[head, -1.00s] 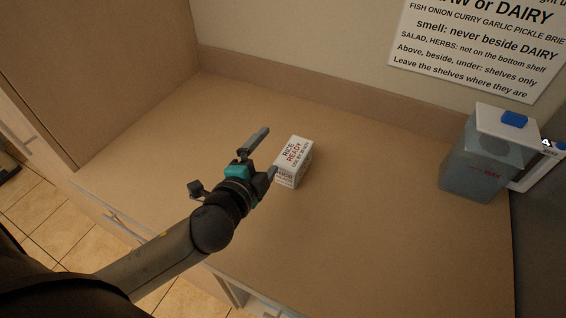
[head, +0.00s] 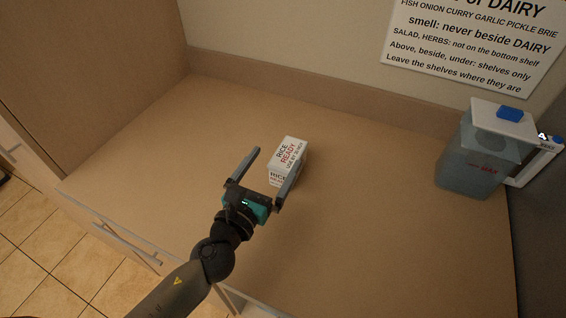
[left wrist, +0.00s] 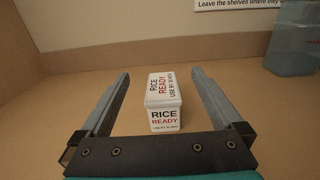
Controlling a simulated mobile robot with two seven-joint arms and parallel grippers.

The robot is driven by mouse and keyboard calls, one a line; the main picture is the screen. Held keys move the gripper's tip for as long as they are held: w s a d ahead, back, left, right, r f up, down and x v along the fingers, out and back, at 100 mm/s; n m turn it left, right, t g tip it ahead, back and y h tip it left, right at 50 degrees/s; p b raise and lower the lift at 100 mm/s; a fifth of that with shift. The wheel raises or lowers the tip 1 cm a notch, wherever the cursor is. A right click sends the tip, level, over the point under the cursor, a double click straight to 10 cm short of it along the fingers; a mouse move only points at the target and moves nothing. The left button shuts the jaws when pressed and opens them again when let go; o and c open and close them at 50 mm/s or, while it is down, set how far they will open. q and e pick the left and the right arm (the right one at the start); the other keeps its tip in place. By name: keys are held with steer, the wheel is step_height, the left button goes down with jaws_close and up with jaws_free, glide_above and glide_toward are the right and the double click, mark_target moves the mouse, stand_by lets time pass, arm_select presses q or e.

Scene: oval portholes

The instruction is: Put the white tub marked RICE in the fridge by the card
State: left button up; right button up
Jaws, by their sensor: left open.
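The white tub marked RICE (head: 287,157) stands on the counter, with RICE, READY and a use-by line printed on its lid and front. In the left wrist view the tub (left wrist: 165,101) sits ahead, framed by the two fingers. My left gripper (head: 272,168) is open and empty. In the head view its fingers point at the tub, the right finger overlapping the tub's lower right side; I cannot tell whether it touches. The card (head: 476,45) hangs on the back wall with rules on raw, dairy, smell and shelves. My right gripper and the fridge's inside are out of view.
A clear container with a white lid and blue clip (head: 477,155) stands at the counter's right end. The brown counter (head: 390,230) is clear around the tub. A tall panel (head: 90,75) bounds it on the left. A drawer handle shows at the front.

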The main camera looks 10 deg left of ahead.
mark_target(278, 178)
arm_select(q)
step_height(278, 178, down, 8)
steer(key=b, duration=0.6)
steer(key=shift+b, duration=0.4)
steer(key=shift+w+d+r+p, duration=0.15)
steer(key=shift+w+p, duration=0.15)
steer(key=shift+w, duration=0.45)
steer(key=shift+w+d, duration=0.2)
steer(key=shift+w, duration=0.8)
steer(key=shift+w+d, duration=0.2)
steer(key=shift+w, duration=0.8)
steer(key=shift+w+d, duration=0.2)
steer(key=shift+w, duration=0.8)
jaws_close()
